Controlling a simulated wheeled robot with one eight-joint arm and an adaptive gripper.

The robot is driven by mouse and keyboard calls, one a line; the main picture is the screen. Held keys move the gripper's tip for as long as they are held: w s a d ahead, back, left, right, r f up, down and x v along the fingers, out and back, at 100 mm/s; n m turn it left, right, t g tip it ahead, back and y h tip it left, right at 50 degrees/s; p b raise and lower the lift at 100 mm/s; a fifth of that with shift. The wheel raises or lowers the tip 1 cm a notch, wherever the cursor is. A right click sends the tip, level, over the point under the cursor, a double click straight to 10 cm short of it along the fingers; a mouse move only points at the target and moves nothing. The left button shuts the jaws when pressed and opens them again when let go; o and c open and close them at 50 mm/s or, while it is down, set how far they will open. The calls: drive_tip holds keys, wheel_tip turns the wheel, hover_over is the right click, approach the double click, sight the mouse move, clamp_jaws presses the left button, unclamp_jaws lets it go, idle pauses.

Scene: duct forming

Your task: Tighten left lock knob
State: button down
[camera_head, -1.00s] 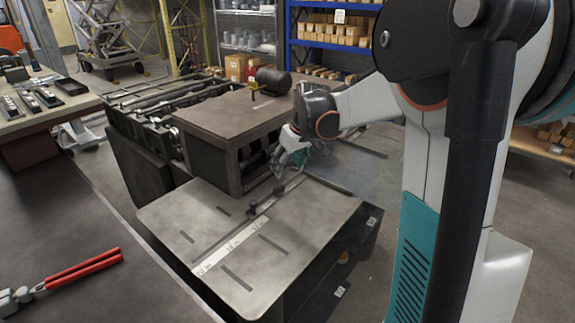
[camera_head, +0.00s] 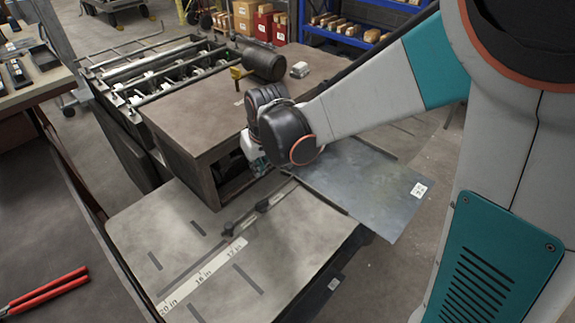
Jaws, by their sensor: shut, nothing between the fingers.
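A dark gauge bar (camera_head: 264,203) lies across the machine's flat metal table, beside a white ruler strip (camera_head: 205,268). My gripper (camera_head: 257,163) is just above and beyond the bar's far part, in front of the machine housing's opening. It is shut, with its fingertips mostly hidden by my wrist. It is apart from the left knob.
The brown machine housing (camera_head: 215,110) stands close behind my gripper. A grey sheet (camera_head: 375,190) with a white label sticks out to the right. Red-handled pliers (camera_head: 45,292) lie on the dark bench at left. The table's front part is clear.

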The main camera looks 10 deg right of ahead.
sight(262, 206)
drive_tip(key=b+x, duration=0.3)
drive_tip(key=x, duration=0.7)
drive_tip(key=shift+s+f, duration=0.15)
drive_tip(key=shift+s, duration=0.1)
drive_tip(key=shift+s+d+b, duration=0.25)
drive_tip(key=shift+s+d, duration=0.05)
drive_tip(key=shift+s, duration=0.5)
drive_tip(key=shift+s+d+b, duration=0.25)
drive_tip(key=shift+s+d, duration=0.05)
drive_tip(key=shift+s, duration=0.55)
